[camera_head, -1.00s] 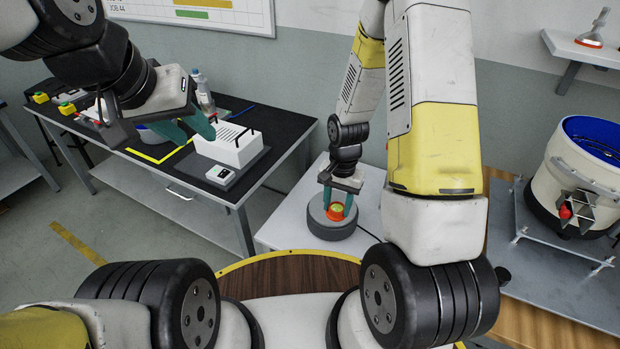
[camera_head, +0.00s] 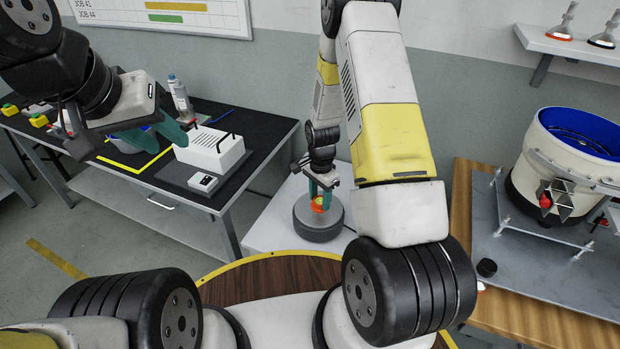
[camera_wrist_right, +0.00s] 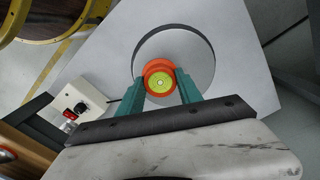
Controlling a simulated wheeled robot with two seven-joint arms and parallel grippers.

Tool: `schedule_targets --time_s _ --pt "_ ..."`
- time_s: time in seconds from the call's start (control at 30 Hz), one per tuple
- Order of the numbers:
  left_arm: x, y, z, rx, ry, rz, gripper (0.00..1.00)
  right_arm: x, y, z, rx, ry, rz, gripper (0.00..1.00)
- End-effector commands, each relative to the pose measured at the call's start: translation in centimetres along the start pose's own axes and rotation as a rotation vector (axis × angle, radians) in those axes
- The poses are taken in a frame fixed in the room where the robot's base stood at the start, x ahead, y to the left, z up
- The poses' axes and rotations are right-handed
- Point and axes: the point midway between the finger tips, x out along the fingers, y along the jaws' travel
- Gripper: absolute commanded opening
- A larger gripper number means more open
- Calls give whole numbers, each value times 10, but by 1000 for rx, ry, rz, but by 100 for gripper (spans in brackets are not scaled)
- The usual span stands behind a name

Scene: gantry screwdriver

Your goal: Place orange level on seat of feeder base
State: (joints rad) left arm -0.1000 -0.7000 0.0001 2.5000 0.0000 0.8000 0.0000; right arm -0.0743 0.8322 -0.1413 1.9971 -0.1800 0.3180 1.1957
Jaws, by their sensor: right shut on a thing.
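The orange level (camera_head: 318,204) is a small round piece with a yellow-green vial; it also shows in the right wrist view (camera_wrist_right: 149,69). My right gripper (camera_head: 321,198) is shut on it, its two green fingers on either side. It is over the round grey disc (camera_head: 316,231) on the white stand; whether it touches the disc I cannot tell. The feeder base (camera_head: 522,228) is the grey plate at the right, under the cream bowl feeder (camera_head: 575,165); a seat on it is not clear to me. My left gripper (camera_head: 180,131) is above the black bench, its fingers apart and empty.
A small black knob (camera_head: 487,268) is at the plate's front left. A wall shelf (camera_head: 560,42) hangs above the feeder.

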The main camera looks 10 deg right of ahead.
Motion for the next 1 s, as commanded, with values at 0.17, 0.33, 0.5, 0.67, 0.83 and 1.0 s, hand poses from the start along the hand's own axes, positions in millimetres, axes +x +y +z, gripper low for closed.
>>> schedule_targets --time_s 0.17,0.33,0.5,0.67,0.83,1.0 --pt "0 0 0 0 0 0 36 2 -17 -12 -1 0 0 0" --pt "0 0 0 0 0 0 36 4 -27 -19 -1 -1 0 0" --pt "0 0 0 0 0 0 36 33 -24 -17 -1 -3 3 0" --pt "0 0 0 0 0 0 36 38 -25 -18 -3 0 -1 0" --pt "0 0 0 0 0 0 36 38 -25 -18 -2 -1 0 0" --pt "0 0 0 0 0 0 36 40 -25 -18 -2 -1 0 58"
